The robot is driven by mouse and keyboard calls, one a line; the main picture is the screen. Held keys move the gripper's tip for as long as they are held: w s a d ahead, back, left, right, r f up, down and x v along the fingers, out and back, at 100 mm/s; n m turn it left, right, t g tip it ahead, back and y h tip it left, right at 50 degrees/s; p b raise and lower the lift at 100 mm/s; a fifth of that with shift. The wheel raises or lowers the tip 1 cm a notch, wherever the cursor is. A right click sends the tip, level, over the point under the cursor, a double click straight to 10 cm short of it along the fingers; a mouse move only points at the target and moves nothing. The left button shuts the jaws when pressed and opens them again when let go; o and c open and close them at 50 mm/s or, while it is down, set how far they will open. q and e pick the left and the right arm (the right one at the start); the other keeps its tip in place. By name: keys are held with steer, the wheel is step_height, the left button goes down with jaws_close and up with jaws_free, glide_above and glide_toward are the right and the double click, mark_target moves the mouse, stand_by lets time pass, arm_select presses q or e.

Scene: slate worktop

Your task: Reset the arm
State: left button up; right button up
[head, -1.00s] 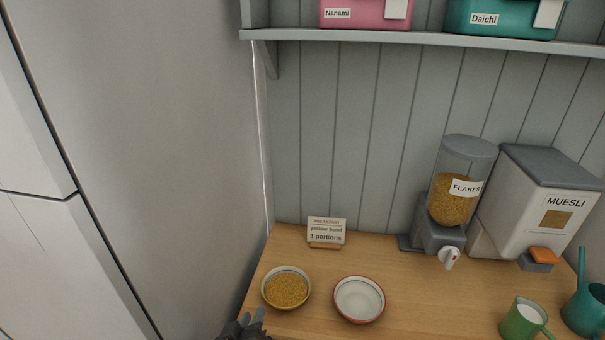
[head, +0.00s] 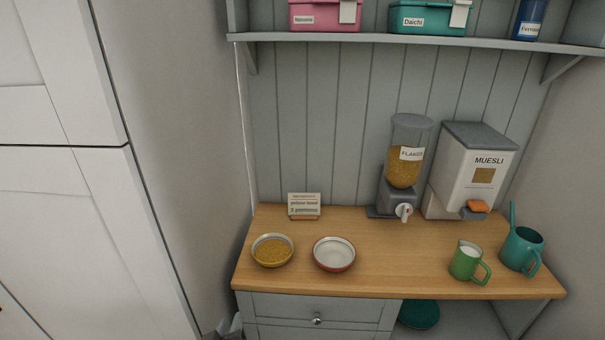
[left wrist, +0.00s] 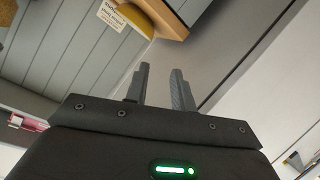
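My left gripper (head: 230,330) shows at the bottom edge of the head view, low in front of the counter and left of its drawers. In the left wrist view its two fingers (left wrist: 160,70) stand apart with an empty gap between them. My right gripper is in neither view. The yellow bowl (head: 272,250) holds flakes and stands on the left of the wooden counter (head: 380,270). A red-rimmed bowl (head: 334,254) beside it looks empty. A card (head: 304,206) reading "yellow bowl 3 portions" stands behind them.
A flakes dispenser (head: 403,170) and a muesli dispenser (head: 470,170) stand at the back. A shelf (head: 400,40) with boxes hangs above. A white cabinet (head: 60,200) stands left.

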arm_select(q)
steer(key=d+f+m+g+h, duration=0.1)
steer(key=d+f+m+g, duration=0.15)
steer(key=f, duration=0.95)
steer(key=d+f+m+g, duration=0.1)
steer(key=f+m, duration=0.2)
steer(key=f, duration=0.9)
steer(key=s+a+f+m+g, duration=0.2)
steer(key=s+f, duration=0.5)
steer(key=f, duration=0.5)
steer(key=s+a+f+g, duration=0.2)
steer(key=s+a+f, duration=0.2)
steer(key=s, duration=0.6)
steer(key=s+a+f+g+b, duration=0.1)
steer(key=s+a+f+g, duration=0.2)
steer(key=s+f, duration=0.5)
steer(key=s+a+f+g+y, duration=0.1)
steer(key=s+a+f, duration=0.5)
steer(key=s, duration=0.6)
steer(key=shift+s+f+m+g+b, duration=0.15)
steer(key=shift+f+m+g+b, duration=0.3)
steer(key=shift+g, duration=0.4)
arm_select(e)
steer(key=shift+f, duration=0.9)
